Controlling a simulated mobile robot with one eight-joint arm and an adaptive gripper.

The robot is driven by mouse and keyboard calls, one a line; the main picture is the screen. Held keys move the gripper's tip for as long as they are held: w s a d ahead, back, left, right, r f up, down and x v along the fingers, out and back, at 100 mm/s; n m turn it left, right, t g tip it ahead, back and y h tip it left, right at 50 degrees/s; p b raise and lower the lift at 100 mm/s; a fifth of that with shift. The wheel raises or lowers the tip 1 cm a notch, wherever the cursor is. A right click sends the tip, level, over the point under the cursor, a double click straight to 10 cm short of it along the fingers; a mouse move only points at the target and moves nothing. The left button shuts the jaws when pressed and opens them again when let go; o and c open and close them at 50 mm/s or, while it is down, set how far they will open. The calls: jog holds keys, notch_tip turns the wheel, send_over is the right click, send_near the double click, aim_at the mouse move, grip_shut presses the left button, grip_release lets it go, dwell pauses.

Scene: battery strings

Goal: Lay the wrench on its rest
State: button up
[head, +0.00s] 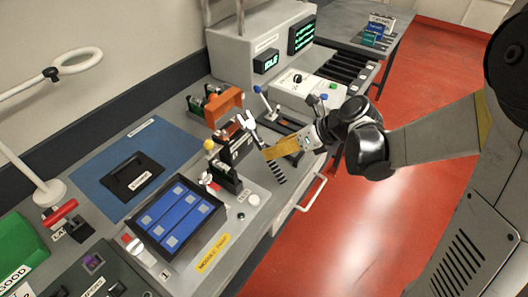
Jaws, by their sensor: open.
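The wrench (277,172) has a silver open-ended head and a dark ribbed handle, and it slants across the front of the bench. My gripper (267,153) comes in from the right and is open at the wrench's middle. Its fingers hide part of the handle, and I cannot tell whether they touch it or whether the wrench is raised off the bench. A black labelled holder (120,185) lies on a blue mat (95,178) at the left. Its label is too small to read, so I cannot tell if it is the rest.
A black fixture (228,172) with a yellow knob and an orange bracket (224,106) stand close to the wrench. A lamp stand (50,192) and green bin (20,250) are at the far left.

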aim_at(262, 148)
jog(key=b+x, duration=0.1)
jog(key=x, duration=0.3)
jog(key=shift+a+b, duration=0.1)
jog(key=shift+b, duration=0.2)
jog(key=shift+r, duration=0.15)
grip_shut()
